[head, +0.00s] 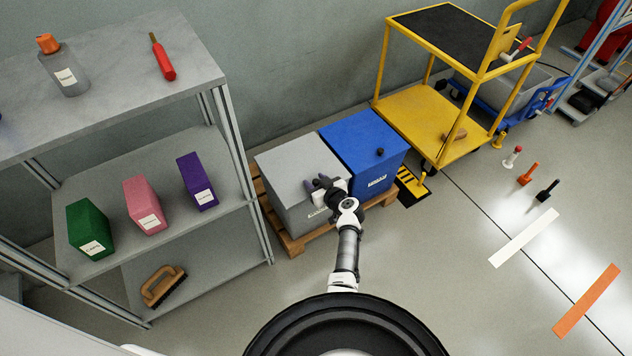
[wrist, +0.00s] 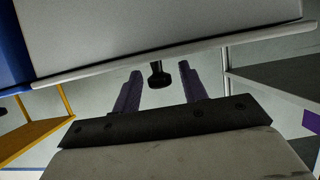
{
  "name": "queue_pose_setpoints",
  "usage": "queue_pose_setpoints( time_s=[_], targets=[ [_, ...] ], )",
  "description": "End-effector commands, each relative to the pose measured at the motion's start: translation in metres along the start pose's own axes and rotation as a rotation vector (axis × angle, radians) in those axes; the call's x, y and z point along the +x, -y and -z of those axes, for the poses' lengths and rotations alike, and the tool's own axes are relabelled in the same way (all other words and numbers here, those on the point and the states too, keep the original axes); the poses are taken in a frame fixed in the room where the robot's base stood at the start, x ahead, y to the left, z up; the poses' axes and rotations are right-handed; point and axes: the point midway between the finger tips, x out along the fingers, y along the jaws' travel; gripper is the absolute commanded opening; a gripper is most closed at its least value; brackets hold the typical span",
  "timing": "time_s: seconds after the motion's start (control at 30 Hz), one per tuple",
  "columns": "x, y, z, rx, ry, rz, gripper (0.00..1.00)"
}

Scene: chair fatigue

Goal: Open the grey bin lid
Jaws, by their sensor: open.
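The grey bin (head: 283,172) stands on a wooden pallet, its flat grey lid closed. In the wrist view, the lid's pale edge (wrist: 100,70) crosses the upper part of the picture. A black knob (wrist: 158,76) shows just below that edge in the picture, between my two purple fingers. My gripper (wrist: 160,76) is open, with a finger on either side of the knob; I cannot tell whether either touches it. In the head view my gripper (head: 322,183) is over the right part of the grey lid and hides the knob.
A blue bin (head: 350,146) with a black knob stands right beside the grey one. A grey shelf unit (head: 90,170) with boxes is on the left. A yellow cart (head: 425,105) stands behind right. Several small bollard-like objects stand on open floor to the right.

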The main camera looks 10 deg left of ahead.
Motion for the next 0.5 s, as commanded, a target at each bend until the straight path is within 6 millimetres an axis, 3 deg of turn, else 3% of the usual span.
queue_pose_setpoints(
  time_s=[0.27, 0.5],
  targets=[
    [0.0016, 0.0003, 0.0000, 0.000, 0.000, 0.001, 0.43],
    [0.0015, 0.0003, 0.0000, 0.000, 0.000, 0.001, 0.14]
  ],
)
